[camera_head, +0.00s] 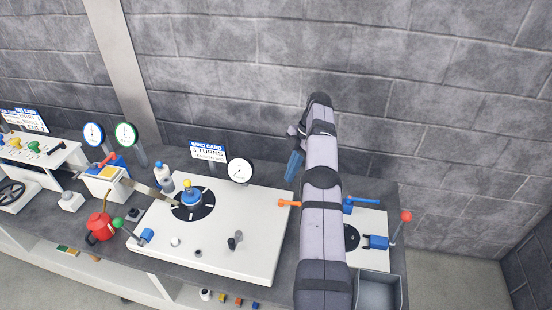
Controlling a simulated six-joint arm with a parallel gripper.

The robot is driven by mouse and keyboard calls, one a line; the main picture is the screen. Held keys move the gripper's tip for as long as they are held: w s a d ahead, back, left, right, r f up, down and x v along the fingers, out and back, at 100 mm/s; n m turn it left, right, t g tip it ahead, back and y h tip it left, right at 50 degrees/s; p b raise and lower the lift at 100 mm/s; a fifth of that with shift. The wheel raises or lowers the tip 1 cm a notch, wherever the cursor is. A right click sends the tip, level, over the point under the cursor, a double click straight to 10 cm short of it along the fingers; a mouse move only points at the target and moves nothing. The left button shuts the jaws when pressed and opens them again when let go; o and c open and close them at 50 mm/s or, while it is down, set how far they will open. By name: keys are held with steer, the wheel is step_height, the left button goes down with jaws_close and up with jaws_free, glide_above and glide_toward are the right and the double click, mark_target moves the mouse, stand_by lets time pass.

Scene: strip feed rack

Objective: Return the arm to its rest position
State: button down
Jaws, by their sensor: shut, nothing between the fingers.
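My arm comes up from the lower right of the picture and reaches over the right part of the bench, toward the block wall. My gripper (291,168) is at the far end of the arm, pointing down, with blue fingers. It is shut and empty, and hangs near the back edge of the white plate, right of the round white dial. The arm hides the right end of the plate and part of the panel behind it.
The white plate (250,255) carries a black disc with a blue and yellow knob (188,190). A white dial (240,171) and a card (208,152) stand behind it. At right are a red-knobbed lever (405,217) and a grey bin (379,288). A red can (100,227) stands left.

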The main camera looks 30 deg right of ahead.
steer(key=shift+a, duration=0.1)
steer(key=s+a+r+m+h+b, duration=0.1)
steer(key=s+a+r+m, duration=0.15)
steer(key=a+m, duration=0.45)
steer(key=s+a+r+m+h+b, duration=0.1)
steer(key=s+a+r+m, duration=0.15)
steer(key=a, duration=0.85)
steer(key=s+a+f+m, duration=0.1)
steer(key=s+a+m, duration=0.1)
steer(key=s, duration=0.5)
steer(key=s+a+f+m+h+b, duration=0.1)
steer(key=s+a+f+m, duration=0.1)
steer(key=s+a, duration=0.3)
steer(key=s+a+f+m, duration=0.2)
steer(key=s+a+m, duration=0.1)
steer(key=s, duration=0.6)
steer(key=shift+s+a+m+h, duration=0.15)
steer(key=shift+s+m+h, duration=0.05)
steer(key=shift+m+h, duration=0.2)
